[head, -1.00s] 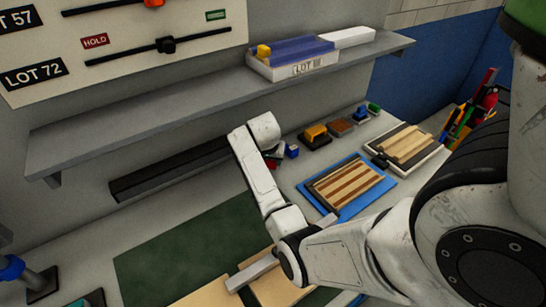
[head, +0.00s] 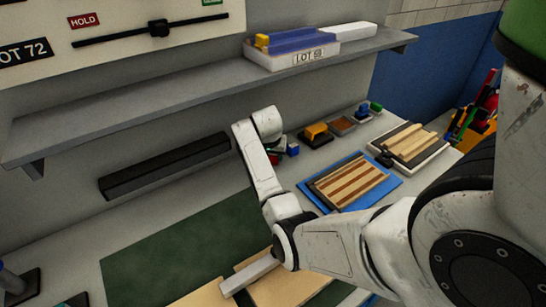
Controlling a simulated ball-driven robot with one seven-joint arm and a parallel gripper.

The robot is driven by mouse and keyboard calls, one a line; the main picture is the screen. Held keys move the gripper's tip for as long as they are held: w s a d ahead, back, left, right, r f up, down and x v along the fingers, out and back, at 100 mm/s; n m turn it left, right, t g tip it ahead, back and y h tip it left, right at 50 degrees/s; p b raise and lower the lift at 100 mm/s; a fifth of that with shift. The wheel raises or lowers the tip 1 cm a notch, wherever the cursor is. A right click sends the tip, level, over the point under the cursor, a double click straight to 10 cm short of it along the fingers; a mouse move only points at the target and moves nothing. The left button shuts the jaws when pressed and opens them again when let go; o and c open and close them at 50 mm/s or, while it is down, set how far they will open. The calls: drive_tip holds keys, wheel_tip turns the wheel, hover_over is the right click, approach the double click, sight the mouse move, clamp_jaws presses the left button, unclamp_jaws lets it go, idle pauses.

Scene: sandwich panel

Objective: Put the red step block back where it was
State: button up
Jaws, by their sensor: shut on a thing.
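The red step block (head: 273,159) shows only as a small red patch just right of my arm's far end, beside a blue block (head: 292,149). My gripper (head: 274,147) is at that far end, over the back of the bench. It is mostly hidden behind my own wrist, and its fingertips are hard to make out. It is shut on the red step block. Whether the block touches the bench cannot be told.
Small coloured blocks (head: 316,132) stand to the right along the wall. A striped panel on a blue tray (head: 396,181) lies right of my forearm. A grey shelf (head: 180,107) with a LOT 59 box (head: 297,59) hangs above. A green mat (head: 170,245) lies left.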

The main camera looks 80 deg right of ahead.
drive_tip(key=shift+f, duration=0.15)
drive_tip(key=o, duration=1.1)
drive_tip(key=shift+c, duration=0.2)
drive_tip(key=v, duration=0.7)
drive_tip(key=shift+r+b, duration=0.35)
drive_tip(key=shift+r, duration=0.1)
drive_tip(key=shift+a, duration=0.1)
